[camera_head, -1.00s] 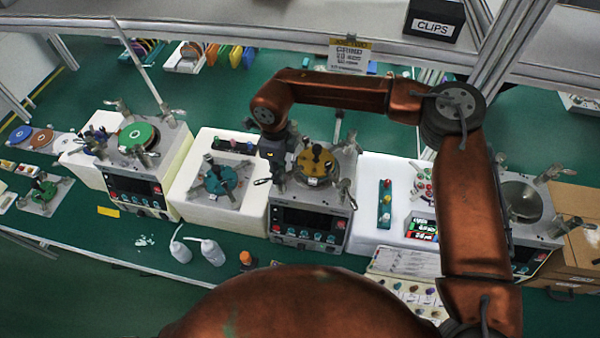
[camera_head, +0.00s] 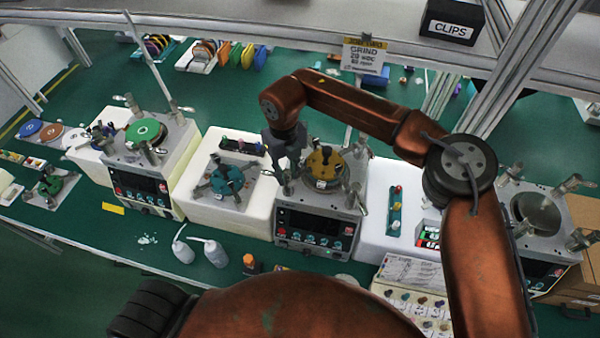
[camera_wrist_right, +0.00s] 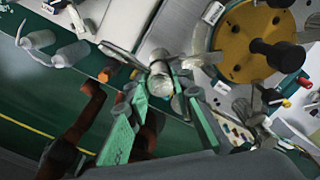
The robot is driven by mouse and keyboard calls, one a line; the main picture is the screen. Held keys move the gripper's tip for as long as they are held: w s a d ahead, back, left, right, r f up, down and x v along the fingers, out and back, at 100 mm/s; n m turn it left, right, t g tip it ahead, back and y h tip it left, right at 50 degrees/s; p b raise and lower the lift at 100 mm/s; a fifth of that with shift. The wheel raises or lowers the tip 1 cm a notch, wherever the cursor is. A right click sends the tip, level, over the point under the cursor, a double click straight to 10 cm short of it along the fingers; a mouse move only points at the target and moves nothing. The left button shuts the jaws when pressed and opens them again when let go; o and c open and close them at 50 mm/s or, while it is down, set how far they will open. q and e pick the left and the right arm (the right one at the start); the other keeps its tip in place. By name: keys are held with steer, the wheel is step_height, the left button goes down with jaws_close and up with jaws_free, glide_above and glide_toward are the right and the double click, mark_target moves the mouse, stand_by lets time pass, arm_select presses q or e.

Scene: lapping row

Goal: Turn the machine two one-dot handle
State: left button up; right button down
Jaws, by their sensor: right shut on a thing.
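The middle machine (camera_head: 318,218) has a display front and a yellow disc (camera_head: 324,163) with dark knobs on top. Metal lever handles stand around the disc. My right gripper (camera_head: 284,176) is down at the machine's left side and hides much of the handle there. In the right wrist view, my right gripper's green fingers (camera_wrist_right: 160,97) are on both sides of a metal handle (camera_wrist_right: 160,80), shut on it. The yellow disc shows at upper right there (camera_wrist_right: 255,45). I cannot make out any dot marks on the handles. My left gripper is not in view.
A machine with a green disc (camera_head: 145,131) stands to the left, another with a grey bowl (camera_head: 536,211) to the right. White blocks flank the middle machine. White bottles (camera_head: 215,253) stand in front. A shelf with a CLIPS box (camera_head: 452,20) is above.

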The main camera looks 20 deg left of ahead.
stand_by(0.5)
steer(key=c, duration=2.1)
jaws_free()
steer(key=o, duration=0.4)
steer(key=shift+w+a+f, duration=0.15)
steer(key=shift+w, duration=0.05)
